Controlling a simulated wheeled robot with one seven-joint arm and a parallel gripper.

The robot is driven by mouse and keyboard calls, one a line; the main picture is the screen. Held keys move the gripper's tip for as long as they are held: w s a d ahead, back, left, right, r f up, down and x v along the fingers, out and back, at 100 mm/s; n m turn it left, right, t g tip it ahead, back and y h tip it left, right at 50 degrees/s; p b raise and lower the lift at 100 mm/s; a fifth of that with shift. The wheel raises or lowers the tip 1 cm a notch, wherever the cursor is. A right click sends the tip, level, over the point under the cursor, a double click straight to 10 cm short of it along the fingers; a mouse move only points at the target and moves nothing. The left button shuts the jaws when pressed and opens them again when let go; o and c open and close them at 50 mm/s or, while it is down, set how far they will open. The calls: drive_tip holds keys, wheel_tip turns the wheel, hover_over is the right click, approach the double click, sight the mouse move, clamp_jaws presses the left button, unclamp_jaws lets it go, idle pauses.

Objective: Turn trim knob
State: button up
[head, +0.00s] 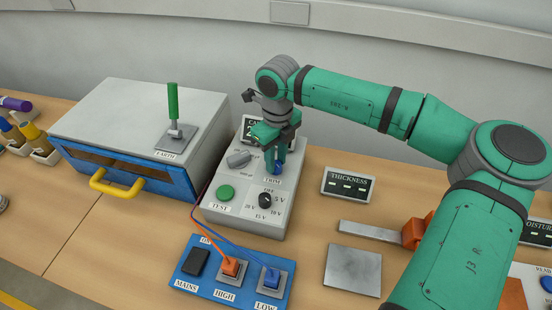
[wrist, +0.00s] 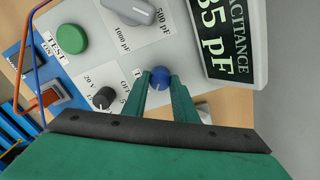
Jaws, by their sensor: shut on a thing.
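The trim knob (wrist: 160,76) is a small blue round knob on the light grey capacitance panel (wrist: 85,75). In the wrist view my gripper (wrist: 159,86) has one green finger on each side of it, shut on it. In the head view my gripper (head: 276,158) reaches down onto the panel (head: 246,225) from behind, and the blue knob (head: 277,168) shows just below it. The knob's label is partly covered by a finger. The capacitance display (wrist: 228,40) is cut off and shows a number ending in 35 pF.
Near the knob are a grey range knob (head: 238,158), a black voltage knob (head: 265,200) and a green TEST button (head: 225,193). A blue switch plate (head: 213,279) with orange and blue plugs and wires lies in front. A grey box (head: 145,115) with a yellow handle stands left.

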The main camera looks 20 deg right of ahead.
sight(277, 163)
drive_tip(key=shift+m, duration=0.4)
drive_tip(key=o, duration=1)
drive_tip(key=shift+o, duration=0.2)
wheel_tip(277, 163, up, 11)
drive_tip(key=shift+d, duration=0.15)
drive_tip(key=shift+f, duration=0.1)
